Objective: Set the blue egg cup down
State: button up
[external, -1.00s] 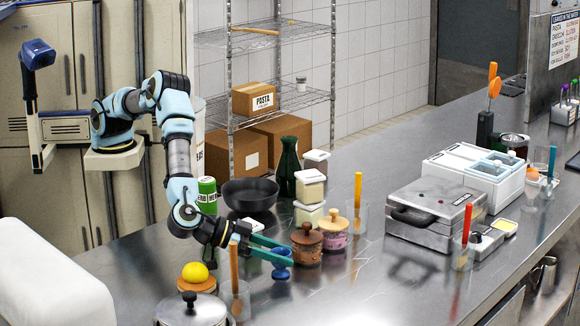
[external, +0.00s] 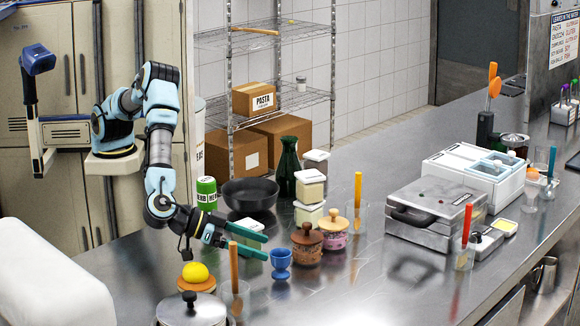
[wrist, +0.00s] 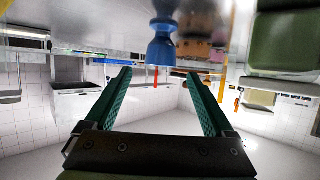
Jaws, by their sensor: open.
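The blue egg cup (external: 281,263) stands upright on the steel counter, left of the brown wooden-lidded jar. It also shows in the wrist view (wrist: 162,42), beyond my fingertips and upside down there. My gripper (external: 266,246) is open, with its green fingers apart and empty. It is to the left of the egg cup and clear of it. In the wrist view my gripper (wrist: 160,85) shows nothing between its fingers.
The brown jar (external: 307,246) is close to the right of the egg cup. A glass with an orange-handled tool (external: 234,270) and a lidded pot (external: 192,308) stand in front. A black pan (external: 250,194) and green bottle (external: 289,168) are behind. The counter's front middle is clear.

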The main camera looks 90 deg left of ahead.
jog(key=b+v, duration=0.1)
jog(key=v, duration=0.5)
jog(key=shift+r, duration=0.1)
dwell(0.3)
